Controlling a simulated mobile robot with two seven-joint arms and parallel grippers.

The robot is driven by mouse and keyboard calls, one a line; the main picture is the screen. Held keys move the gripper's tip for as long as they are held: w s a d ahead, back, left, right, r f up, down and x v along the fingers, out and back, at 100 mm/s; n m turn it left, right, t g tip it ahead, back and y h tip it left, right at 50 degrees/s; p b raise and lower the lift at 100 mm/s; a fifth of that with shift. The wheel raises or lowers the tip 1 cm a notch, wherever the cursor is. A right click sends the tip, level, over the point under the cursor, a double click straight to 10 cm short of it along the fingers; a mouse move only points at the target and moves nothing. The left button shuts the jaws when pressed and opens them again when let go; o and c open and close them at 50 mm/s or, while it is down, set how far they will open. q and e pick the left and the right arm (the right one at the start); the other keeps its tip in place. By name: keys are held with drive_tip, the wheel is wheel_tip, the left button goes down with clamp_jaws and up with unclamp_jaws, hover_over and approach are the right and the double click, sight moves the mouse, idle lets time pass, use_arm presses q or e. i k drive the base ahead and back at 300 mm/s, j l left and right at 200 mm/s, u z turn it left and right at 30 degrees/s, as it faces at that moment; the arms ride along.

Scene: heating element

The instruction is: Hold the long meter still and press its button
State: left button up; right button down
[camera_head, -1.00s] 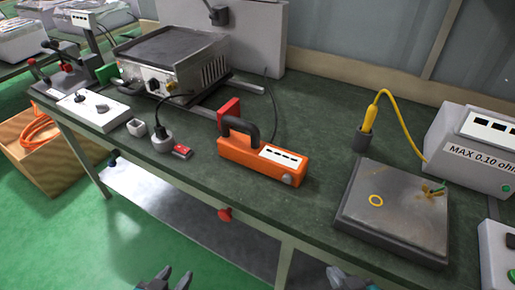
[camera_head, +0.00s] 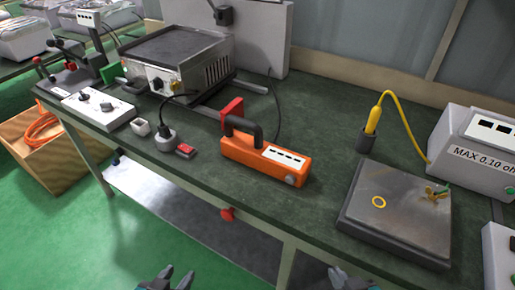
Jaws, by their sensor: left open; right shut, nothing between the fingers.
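The long orange meter (camera_head: 262,167) with a black handle lies on the green bench top near its front edge. It has a white panel with dark marks on top and a round grey button (camera_head: 291,180) at its right end. My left gripper (camera_head: 178,274) is at the bottom edge of the view, open and empty, below and in front of the bench. My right gripper (camera_head: 336,272) is also at the bottom edge, right of the left one and apart from the meter. Only the fingertips of both show.
A red block (camera_head: 232,109) stands behind the meter. A grey plug (camera_head: 165,139) and small red item (camera_head: 185,150) lie to its left. A dark plate (camera_head: 400,213) lies right, with a yellow probe (camera_head: 373,122) and grey box (camera_head: 470,155) behind. A red knob (camera_head: 228,213) protrudes from the bench front.

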sight(290, 179)
drive_tip(key=i+j+z, duration=0.15)
drive_tip(key=j+z, duration=0.2)
drive_tip(key=i+j+z, duration=0.1)
drive_tip(key=j+z, duration=0.2)
drive_tip(key=j, duration=0.25)
drive_tip(key=j+z, duration=0.35)
drive_tip(key=j, duration=0.15)
